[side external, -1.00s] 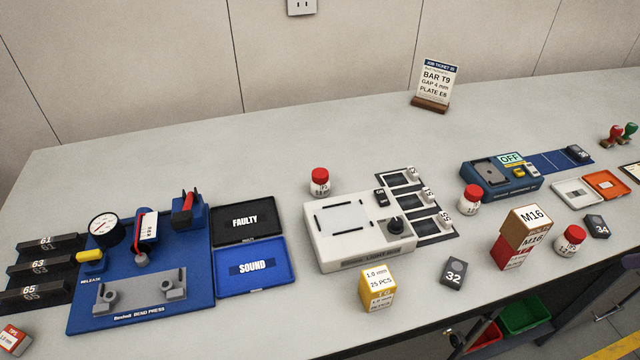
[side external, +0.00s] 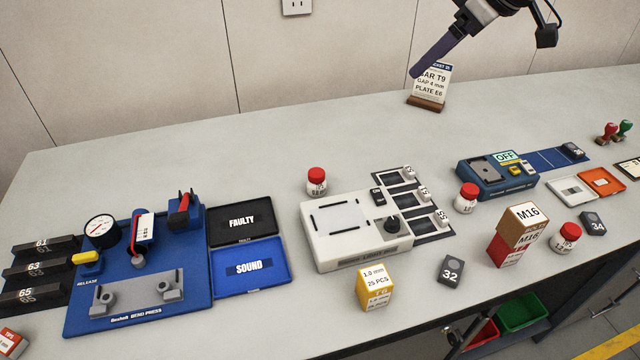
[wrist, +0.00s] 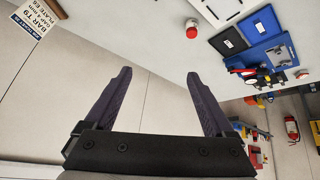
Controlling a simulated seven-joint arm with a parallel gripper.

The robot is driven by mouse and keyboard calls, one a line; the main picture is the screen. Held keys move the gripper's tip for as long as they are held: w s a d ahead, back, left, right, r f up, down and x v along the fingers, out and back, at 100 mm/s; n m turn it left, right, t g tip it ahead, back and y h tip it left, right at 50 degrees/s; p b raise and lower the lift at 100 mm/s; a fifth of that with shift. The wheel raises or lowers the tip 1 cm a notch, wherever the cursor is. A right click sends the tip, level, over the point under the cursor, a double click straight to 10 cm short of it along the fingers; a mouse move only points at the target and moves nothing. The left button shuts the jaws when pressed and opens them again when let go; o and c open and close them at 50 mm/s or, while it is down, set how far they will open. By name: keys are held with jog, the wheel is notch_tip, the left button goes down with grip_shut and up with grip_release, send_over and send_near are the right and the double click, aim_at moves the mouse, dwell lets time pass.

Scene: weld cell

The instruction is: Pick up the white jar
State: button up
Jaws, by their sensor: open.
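Three white jars with red lids stand upright on the bench in the side view. In the wrist view one red-lidded jar (wrist: 192,32) shows, beyond the right fingertip. My gripper (wrist: 159,75) is open and empty, with its two dark fingers apart. In the side view my gripper (side external: 415,73) is high at the back, in front of the job ticket and clear of every jar.
The white light box (side external: 340,248) stands mid-bench. A yellow box (side external: 374,292) and dark block 32 (side external: 450,270) are in front. The job ticket (side external: 428,103) stands at the back. The back left bench is clear.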

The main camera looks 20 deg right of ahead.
jog(key=w+a+f+n+g, duration=0.1)
jog(key=w+a+f+g, duration=0.1)
jog(key=w+a+f, duration=0.6)
jog(key=n+g, duration=0.1)
send_near(318, 173)
jog(key=x, duration=0.4)
jog(key=shift+s+f, duration=0.25)
jog(key=shift+w+x, duration=0.1)
jog(key=shift+x, duration=1.5)
jog(key=shift+w+x, duration=0.15)
jog(key=shift+x, duration=1.5)
jog(key=shift+r, duration=0.15)
jog(key=c, duration=1.4)
jog(key=shift+r, duration=0.1)
